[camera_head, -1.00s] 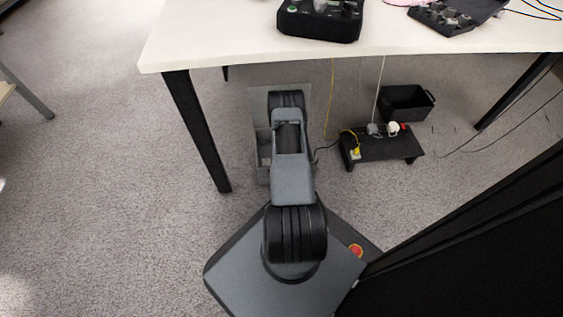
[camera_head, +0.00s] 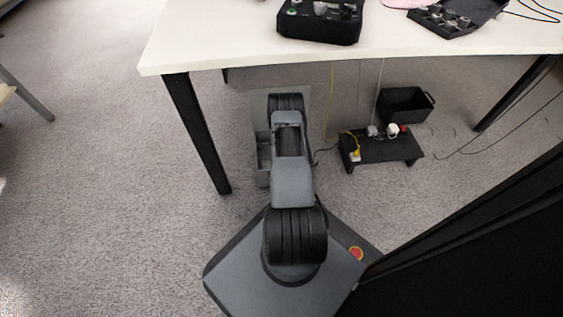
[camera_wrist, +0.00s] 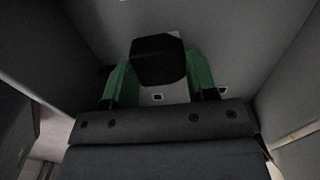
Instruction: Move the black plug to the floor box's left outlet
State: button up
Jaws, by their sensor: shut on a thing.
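The black plug (camera_wrist: 157,58) shows in the wrist view, held between the green fingers of my gripper (camera_wrist: 160,72). My gripper is shut on it. Grey walls of the floor box (camera_head: 263,172) surround the plug in the wrist view. Small pale-rimmed openings show on the light surface by the fingers; I cannot tell which is the left outlet. Whether the plug touches an outlet is hidden. In the head view my arm reaches down over the box under the table and hides the gripper, the plug and much of the box's inside.
The white table (camera_head: 220,50) stands above the box, with a black leg (camera_head: 196,135) close on its left. A low black stand (camera_head: 385,150) with plugs and cords is to the right, a black bin (camera_head: 407,103) behind it. Carpet on the left is clear.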

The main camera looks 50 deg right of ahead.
jog(key=shift+r, duration=0.9)
dwell(1.0)
jog(key=shift+r+p, duration=1.1)
jog(key=shift+r, duration=0.55)
jog(key=w+a, duration=0.1)
jog(key=a, duration=0.1)
jog(key=w+a, duration=0.4)
jog(key=shift+r, duration=0.3)
jog(key=shift+f+b, duration=0.75)
jog(key=shift+b, duration=0.2)
jog(key=shift+d+f, duration=0.1)
jog(key=shift+f, duration=0.75)
jog(key=shift+f, duration=0.9)
dwell(0.8)
